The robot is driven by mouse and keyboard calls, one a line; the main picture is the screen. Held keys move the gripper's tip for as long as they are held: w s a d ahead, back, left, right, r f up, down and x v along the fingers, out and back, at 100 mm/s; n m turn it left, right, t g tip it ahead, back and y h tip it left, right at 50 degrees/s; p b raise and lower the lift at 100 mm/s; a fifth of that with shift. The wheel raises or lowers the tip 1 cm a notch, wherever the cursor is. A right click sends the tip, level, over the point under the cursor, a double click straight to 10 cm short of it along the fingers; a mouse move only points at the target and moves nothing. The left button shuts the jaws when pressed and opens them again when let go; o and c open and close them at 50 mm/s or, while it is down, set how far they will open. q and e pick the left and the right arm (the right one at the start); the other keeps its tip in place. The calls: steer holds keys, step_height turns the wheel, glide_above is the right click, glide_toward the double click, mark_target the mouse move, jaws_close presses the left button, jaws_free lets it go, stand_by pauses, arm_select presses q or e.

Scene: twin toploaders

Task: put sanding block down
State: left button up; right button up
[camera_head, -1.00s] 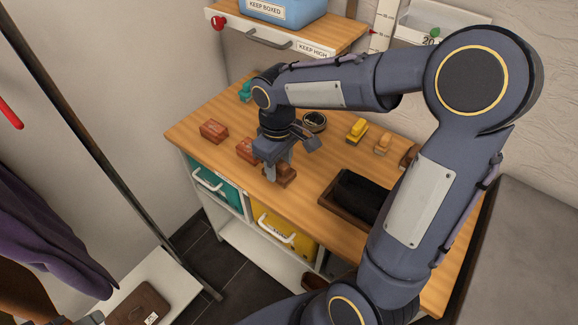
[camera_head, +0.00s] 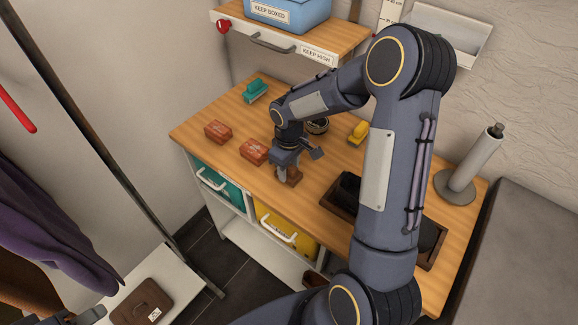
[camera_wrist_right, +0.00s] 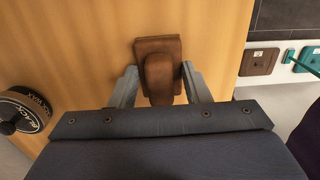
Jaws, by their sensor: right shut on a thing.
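The sanding block, a brown block with a rounded grip on a flat rectangular base (camera_head: 293,177), is at the front edge area of the wooden workbench (camera_head: 240,113). My right gripper (camera_head: 284,172) is shut on it from above. In the right wrist view, the sanding block (camera_wrist_right: 160,70) sits between the two fingers of my right gripper (camera_wrist_right: 161,84), over the bench top. It looks on or very close to the wood; a small gap cannot be ruled out. A grey part of my left gripper (camera_head: 90,315) shows at the bottom left edge, its fingers not clear.
Two reddish-brown blocks (camera_head: 254,151) lie left of the gripper. A teal brush (camera_head: 255,90) and a yellow one (camera_head: 358,132) stand further back. A round tin (camera_wrist_right: 24,110) is nearby. A dark tray (camera_head: 335,203) lies right, partly behind my arm. A grey post (camera_head: 473,160) stands at right.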

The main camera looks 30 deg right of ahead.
steer(key=shift+f, duration=0.2)
steer(key=o, duration=0.9)
